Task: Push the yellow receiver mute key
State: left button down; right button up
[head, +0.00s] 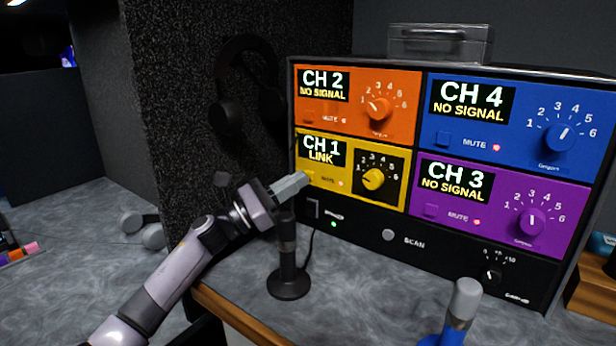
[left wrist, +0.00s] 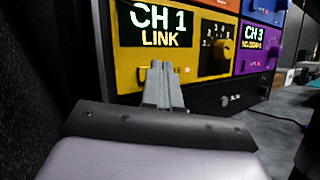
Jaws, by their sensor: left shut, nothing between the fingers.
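The yellow receiver (head: 314,188) is the lower left panel of the black rack. Its screen reads CH 1 LINK, and it also shows in the left wrist view (left wrist: 128,73). Its dial (head: 373,179) sits at right on a black patch. A small light (head: 341,183) shows beside the mute label. My left gripper (head: 306,179) is shut and empty, its fingertips at the panel's lower left, over the mute key area. The fingers (left wrist: 160,68) largely hide the key, and I cannot tell whether they touch it. My right gripper is not in view.
Orange CH 2 (head: 358,100), blue CH 4 (head: 518,120) and purple CH 3 (head: 500,200) panels surround the yellow one. A black microphone stand (head: 289,284) is below my left gripper. A blue and grey object (head: 463,303) stands in front. Headphones (head: 228,110) hang behind.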

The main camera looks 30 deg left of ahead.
pick_arm(q)
jog(key=s, duration=0.6)
jog(key=shift+a, duration=0.25)
dwell(0.5)
